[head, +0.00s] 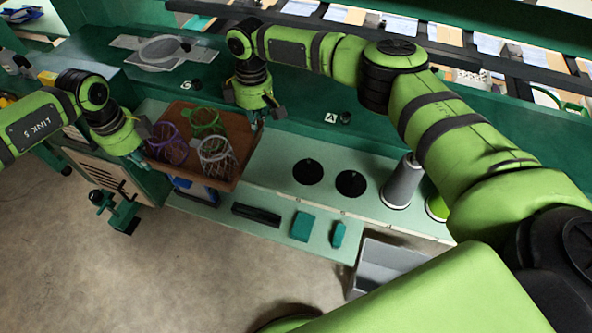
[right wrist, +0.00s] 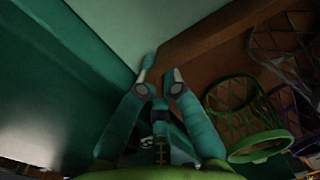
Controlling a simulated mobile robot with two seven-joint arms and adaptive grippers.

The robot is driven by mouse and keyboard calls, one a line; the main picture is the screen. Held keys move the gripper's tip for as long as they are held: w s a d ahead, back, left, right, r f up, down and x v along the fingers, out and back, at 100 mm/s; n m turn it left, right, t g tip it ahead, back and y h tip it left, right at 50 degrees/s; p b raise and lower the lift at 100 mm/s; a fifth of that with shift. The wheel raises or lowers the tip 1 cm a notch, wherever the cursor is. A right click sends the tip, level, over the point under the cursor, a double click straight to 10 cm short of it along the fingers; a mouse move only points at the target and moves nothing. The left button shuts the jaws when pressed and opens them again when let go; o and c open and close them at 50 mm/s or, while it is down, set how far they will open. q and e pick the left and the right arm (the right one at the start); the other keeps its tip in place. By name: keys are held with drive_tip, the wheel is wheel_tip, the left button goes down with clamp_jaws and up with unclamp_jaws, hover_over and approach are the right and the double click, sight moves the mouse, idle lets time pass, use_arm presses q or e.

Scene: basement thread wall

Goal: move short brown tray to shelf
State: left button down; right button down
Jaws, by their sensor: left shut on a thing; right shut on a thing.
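The short brown tray (head: 239,147) is in the left half of the head view, over the pale green worktop. It holds a green wire basket (head: 204,120), a purple one (head: 172,150) and a white one (head: 217,158). My left gripper (head: 146,146) is shut on the tray's left side; its fingertips are hard to see. My right gripper (head: 262,112) is shut on the tray's right far rim. In the right wrist view its fingers (right wrist: 160,75) meet at the tray's edge (right wrist: 195,45). I cannot tell if the tray is lifted clear of the surface.
The worktop (head: 275,155) right of the tray has two black discs (head: 330,178) and a grey cone (head: 402,182). A lower ledge holds a black bar (head: 256,215) and teal blocks (head: 303,226). A grey plate (head: 163,52) lies on the green surface behind.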

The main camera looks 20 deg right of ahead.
use_arm(q)
drive_tip(key=shift+f+b, duration=0.3)
drive_tip(key=shift+f, duration=0.3)
use_arm(e)
drive_tip(key=shift+f, duration=0.55)
use_arm(q)
drive_tip(key=c, duration=1.4)
unclamp_jaws()
drive_tip(key=shift+r, duration=0.2)
use_arm(e)
drive_tip(key=c, duration=1.4)
unclamp_jaws()
drive_tip(key=shift+r, duration=0.15)
drive_tip(key=shift+r, duration=0.55)
use_arm(q)
wheel_tip(320, 180, up, 12)
drive_tip(key=shift+s+a, duration=0.35)
drive_tip(key=shift+s, duration=0.1)
use_arm(e)
wheel_tip(320, 180, up, 6)
drive_tip(key=shift+w+d+r, duration=0.15)
drive_tip(key=shift+d+r, duration=0.05)
drive_tip(key=shift+r, duration=0.05)
